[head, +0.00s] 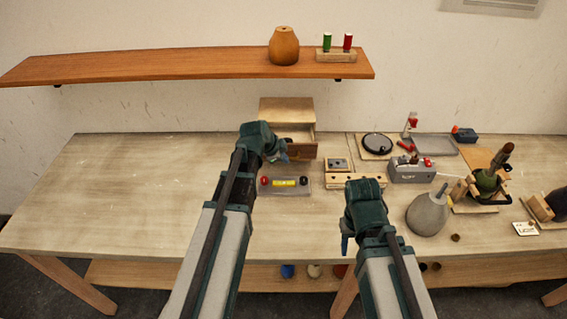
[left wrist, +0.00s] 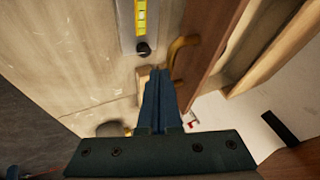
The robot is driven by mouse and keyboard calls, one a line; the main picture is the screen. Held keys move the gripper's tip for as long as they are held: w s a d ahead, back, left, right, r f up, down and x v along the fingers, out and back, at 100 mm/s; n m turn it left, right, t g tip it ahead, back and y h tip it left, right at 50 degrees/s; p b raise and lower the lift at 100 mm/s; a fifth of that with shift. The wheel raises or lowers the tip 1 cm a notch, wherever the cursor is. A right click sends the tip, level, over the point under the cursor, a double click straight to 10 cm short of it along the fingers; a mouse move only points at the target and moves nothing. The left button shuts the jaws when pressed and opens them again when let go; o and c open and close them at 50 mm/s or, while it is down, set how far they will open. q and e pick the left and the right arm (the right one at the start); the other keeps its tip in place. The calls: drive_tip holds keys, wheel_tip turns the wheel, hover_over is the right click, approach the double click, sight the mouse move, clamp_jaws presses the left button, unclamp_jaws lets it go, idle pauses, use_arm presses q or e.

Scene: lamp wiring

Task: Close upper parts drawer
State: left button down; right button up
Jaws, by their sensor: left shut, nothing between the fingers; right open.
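The wooden parts cabinet (head: 287,104) stands at the back of the bench, against the wall. A drawer (head: 303,151) is pulled out of it toward me; my left gripper partly covers it. In the left wrist view the brown drawer front (left wrist: 213,50) has a curved brass handle (left wrist: 181,52), and the open drawer space shows behind it. My left gripper (head: 284,157) is shut and empty. Its fingertips (left wrist: 160,74) are close to the handle and front; contact cannot be told. My right gripper (head: 345,243) is open, over the front of the bench.
A tray with a yellow level (head: 284,182) lies just in front of the drawer. A wooden block fixture (head: 355,181) and a grey box (head: 411,170) stand to the right, with a grey lamp-like body (head: 427,214) nearer me. The bench's left side is clear.

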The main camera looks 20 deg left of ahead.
use_arm(q)
drive_tip(key=w+a, duration=0.1)
drive_tip(key=w, duration=0.2)
drive_tip(key=w+a, duration=0.1)
drive_tip(key=w, duration=0.3)
drive_tip(key=w+a, duration=0.1)
drive_tip(key=w, duration=0.3)
drive_tip(key=shift+a, duration=0.1)
drive_tip(key=shift+s, duration=0.2)
